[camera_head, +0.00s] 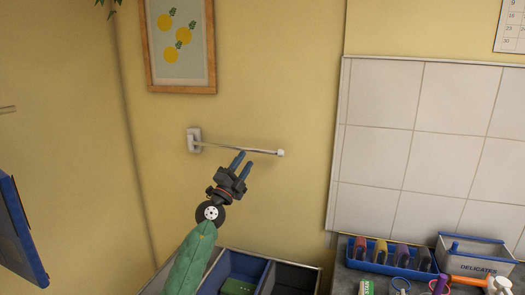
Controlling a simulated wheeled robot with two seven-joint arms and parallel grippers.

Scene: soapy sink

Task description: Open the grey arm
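The grey arm (222,148) is a thin rod on a small wall bracket (194,140), below the framed picture. It runs to the right from the bracket and ends in a pale knob (281,153). My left gripper (243,163) reaches up from below, close under the middle of the rod. Its two blue fingers are apart, with nothing seen between them. One fingertip overlaps the rod in the picture; I cannot tell whether they touch. My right gripper is not in view.
A compartmented bin (268,257) stands below my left arm. At the lower right, a counter holds a blue tray (365,264) with several coloured items and a box marked DELICATES (472,265). A blue-edged panel (22,235) stands at the left. The wall around the rod is clear.

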